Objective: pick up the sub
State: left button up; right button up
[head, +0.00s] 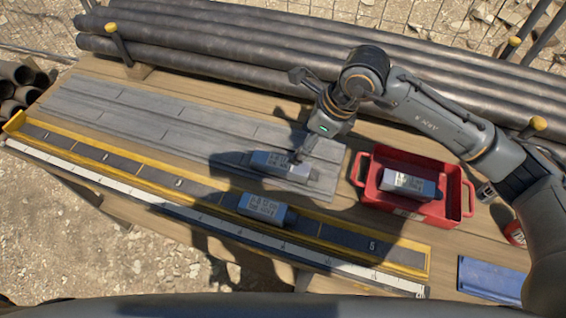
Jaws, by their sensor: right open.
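Three similar grey-blue blocks with printed labels are in the head view; I cannot tell which one is the sub. One labelled block (267,161) lies on the grey planked mat (150,118). Another labelled block (266,209) lies on the long yellow-edged strip (150,184). A third labelled block (408,184) lies in the red tray (447,208). My right gripper (297,157) is open, pointing down at the right end of the block on the mat. Its fingers are small and dark, and I cannot tell if they touch the block. My left gripper is not in view.
Long dark pipes (220,40) lie along the back, with yellow-topped posts (118,42) beside them. Short pipe ends (15,85) are stacked at far left. A blue flat item (490,279) and a red can (514,234) are at right. The strip's right end is free.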

send_over(284, 163)
jog(key=d, duration=0.2)
jog(key=f, duration=0.4)
jog(key=shift+d, duration=0.2)
jog(key=shift+a+f+p, duration=0.15)
jog(key=shift+f+p, duration=0.1)
jog(key=shift+p, duration=0.15)
jog(key=x, duration=0.1)
jog(key=p+x, duration=0.1)
jog(key=x, duration=0.2)
jog(key=shift+s+a+f, duration=0.2)
jog(key=shift+s, duration=0.15)
jog(key=shift+f, duration=0.15)
jog(key=c, duration=1.4)
jog(key=shift+w, duration=0.1)
jog(key=shift+c, duration=1.1)
